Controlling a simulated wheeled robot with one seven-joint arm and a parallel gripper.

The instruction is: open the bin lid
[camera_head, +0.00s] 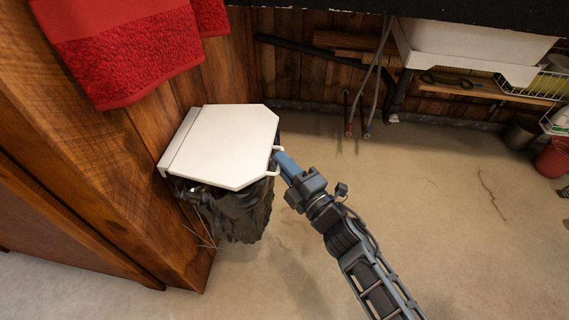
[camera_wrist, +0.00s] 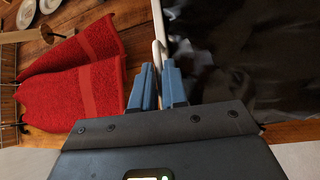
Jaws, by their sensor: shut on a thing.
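The white bin lid (camera_head: 222,145) lies roughly level over the bin beside the wooden cabinet. A dark bag liner (camera_head: 240,212) hangs crumpled below it and fills the right of the wrist view (camera_wrist: 245,55). A white handle (camera_head: 276,173) sticks out from the lid's right edge. My gripper (camera_head: 281,160) reaches this handle from the lower right. In the wrist view, the blue fingers of my gripper (camera_wrist: 158,78) are shut on the thin white handle (camera_wrist: 157,52).
Red towels (camera_head: 140,60) hang on the wooden wall above the lid at left. A white sink (camera_head: 470,45) with pipes is at the back right. A red bucket (camera_head: 553,160) stands at the far right. The floor (camera_head: 430,215) around my arm is clear.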

